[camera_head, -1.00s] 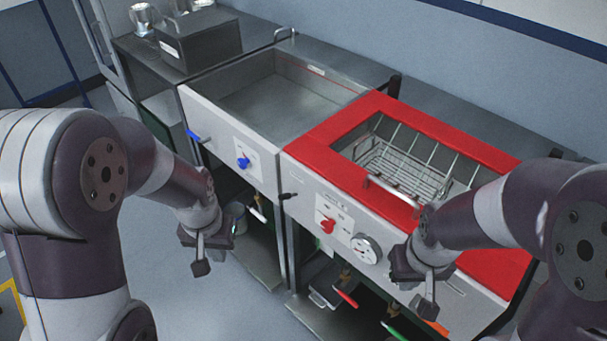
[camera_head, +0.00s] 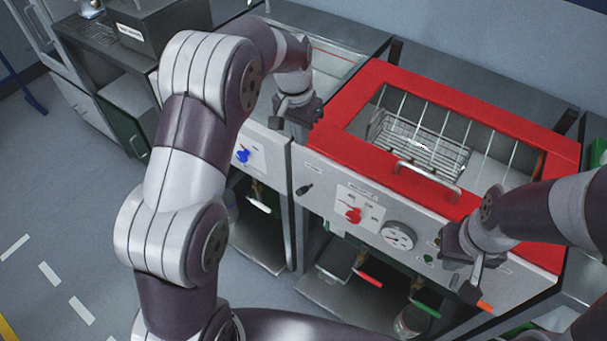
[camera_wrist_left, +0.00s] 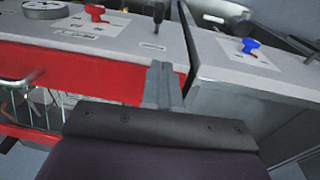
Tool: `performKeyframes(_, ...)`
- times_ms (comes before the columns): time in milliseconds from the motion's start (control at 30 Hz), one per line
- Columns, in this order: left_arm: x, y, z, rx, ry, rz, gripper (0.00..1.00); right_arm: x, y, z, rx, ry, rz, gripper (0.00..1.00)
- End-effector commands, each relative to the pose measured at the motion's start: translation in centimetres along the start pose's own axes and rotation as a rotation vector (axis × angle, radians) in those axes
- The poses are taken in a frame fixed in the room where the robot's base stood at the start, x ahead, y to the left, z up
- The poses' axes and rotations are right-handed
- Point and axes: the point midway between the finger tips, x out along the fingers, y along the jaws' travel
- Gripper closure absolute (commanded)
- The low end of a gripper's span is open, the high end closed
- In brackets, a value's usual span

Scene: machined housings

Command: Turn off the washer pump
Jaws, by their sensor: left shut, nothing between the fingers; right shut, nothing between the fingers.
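A red knob (camera_head: 353,215) sits on a labelled plate on the front panel of the red-topped unit (camera_head: 335,125). A small black switch (camera_head: 304,189) is left of it, and a blue knob (camera_head: 243,156) is on the neighbouring steel unit. The wrist view also shows the red knob (camera_wrist_left: 96,12), black switch (camera_wrist_left: 157,16) and blue knob (camera_wrist_left: 250,45). The labels are too small to read. My left gripper (camera_head: 278,122) is shut and empty above the join between the units, apart from the controls. My right gripper (camera_head: 469,291) is shut and empty before the panel's right part.
A round gauge (camera_head: 398,236) is right of the red knob. A metal handle (camera_head: 428,178) crosses the red rim's front, with a wire basket (camera_head: 420,150) behind it. Red (camera_head: 368,278) and green (camera_head: 425,309) valve handles are below. Open floor lies at left.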

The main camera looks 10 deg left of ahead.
Motion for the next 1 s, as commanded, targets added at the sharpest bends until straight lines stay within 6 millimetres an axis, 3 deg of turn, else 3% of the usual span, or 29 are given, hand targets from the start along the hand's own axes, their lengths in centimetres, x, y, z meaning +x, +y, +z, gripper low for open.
performKeyframes(133, 2.8, 0.0, 0.1, 0.000, -0.003, 0.001, 1.00, 1.4, 0.0, 0.2, 0.000, 0.000, 0.000, 1.00)
performKeyframes(500, 10.0, 0.1, 0.2, -0.001, -0.003, 0.001, 1.00, 0.1, 0.0, 0.0, 0.000, 0.000, 0.000, 1.00)
performKeyframes(700, 12.2, 0.5, 1.8, -0.001, 0.000, 0.000, 1.00, -0.3, 0.0, 0.0, 0.000, 0.000, 0.000, 1.00)
performKeyframes(1000, 12.9, 0.6, 2.3, -0.001, 0.001, 0.000, 1.00, -0.4, 0.0, 0.0, 0.000, 0.000, 0.000, 1.00)
